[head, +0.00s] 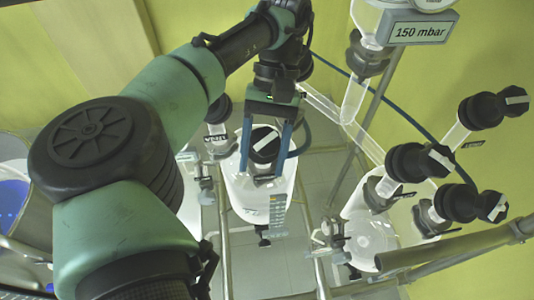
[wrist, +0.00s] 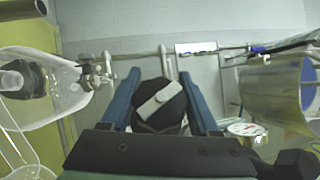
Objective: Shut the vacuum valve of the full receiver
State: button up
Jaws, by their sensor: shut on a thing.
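My gripper (head: 264,172) points down in the head view, its two blue fingers on either side of a black valve knob (head: 265,141). It is shut on this knob. The knob has a white bar on top, slanting up to the right. The wrist view also shows the knob (wrist: 158,106) between the fingers, its bar slanted. Below the knob is a glass receiver (head: 255,190) with a graduated scale strip; I cannot clearly tell its liquid level. A second round glass receiver (head: 370,238) stands at the right, with several black knobs above it.
A gauge display (head: 420,31) reads 150 mbar at the upper right. Black knobs on glass arms (head: 480,110) stick out at the right. Metal rack rods (head: 455,246) run beside and under the glassware. A blue hose crosses behind my gripper. A vessel with blue contents (head: 12,200) is at the left edge.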

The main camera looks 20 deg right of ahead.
jog(key=shift+w+a+m+t+y, duration=0.1)
jog(key=shift+a+m+t+y, duration=0.05)
jog(key=shift+m+t+y, duration=0.35)
jog(key=shift+w+a+m+t+y, duration=0.15)
jog(key=shift+m+t+y, duration=0.15)
jog(key=shift+m+y, duration=0.3)
jog(key=o, duration=1.4)
